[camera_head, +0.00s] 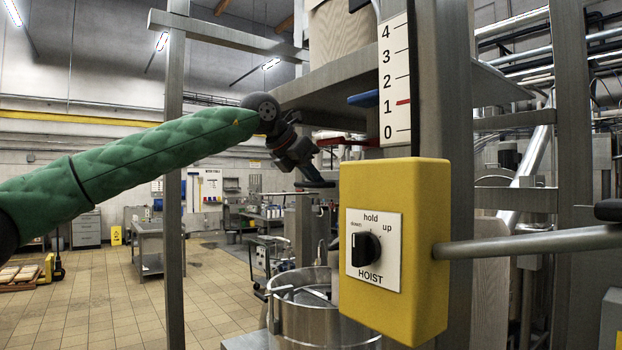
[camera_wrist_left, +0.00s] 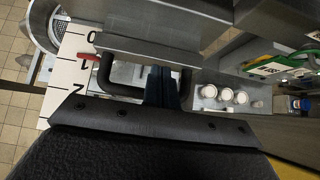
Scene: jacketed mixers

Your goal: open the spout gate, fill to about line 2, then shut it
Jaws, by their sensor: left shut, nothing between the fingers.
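A white scale board (camera_head: 395,80) numbered 0 to 4 stands upright at the upper middle, with a red mark close to line 1. A similar scale (camera_wrist_left: 72,75) shows in the left wrist view, its red mark near line 1. My left gripper (camera_head: 318,183) is at the end of the green-sleeved arm, left of the scale in the head view. In the left wrist view its closed fingers (camera_wrist_left: 162,88) are empty and overlap a dark U-shaped handle (camera_wrist_left: 105,75); I cannot tell whether they touch it. I cannot tell the spout gate's position.
A yellow hoist box (camera_head: 395,250) with a black knob stands close in front. A round steel vessel (camera_head: 315,315) is below, partly hidden by the box. Steel posts and a shelf frame the area. Several white round items (camera_wrist_left: 225,95) lie at the right in the wrist view.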

